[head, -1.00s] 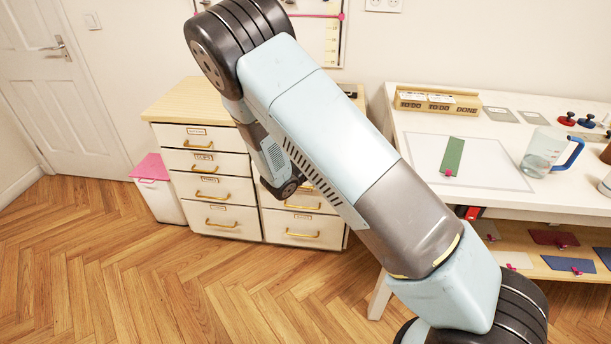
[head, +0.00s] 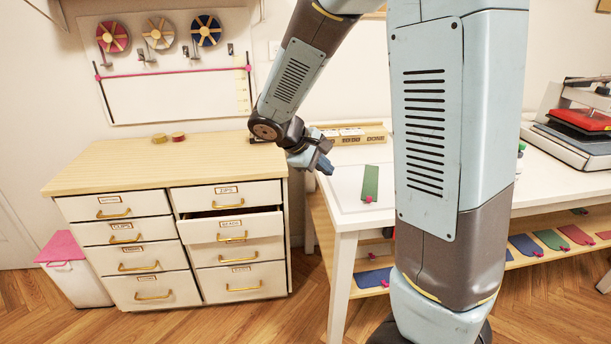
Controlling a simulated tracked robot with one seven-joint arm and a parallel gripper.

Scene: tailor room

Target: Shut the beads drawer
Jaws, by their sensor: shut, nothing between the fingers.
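The beads drawer (head: 231,228) is the second from the top in the right column of the white drawer cabinet (head: 160,176). It stands partly pulled out, with a dark gap above its front. It has a small label and a brass handle. My gripper (head: 325,164) is shut and empty. It is up in the air to the right of the cabinet top, in front of the worktable's left part, apart from the drawer. The other drawers, such as the one labelled zips (head: 226,195) just above, look shut.
A white worktable (head: 345,216) stands right of the cabinet, with a green strip (head: 370,184) and a wooden box (head: 350,134) on it. A white bin with a pink lid (head: 62,247) is left of the cabinet. Floor in front of the cabinet is clear.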

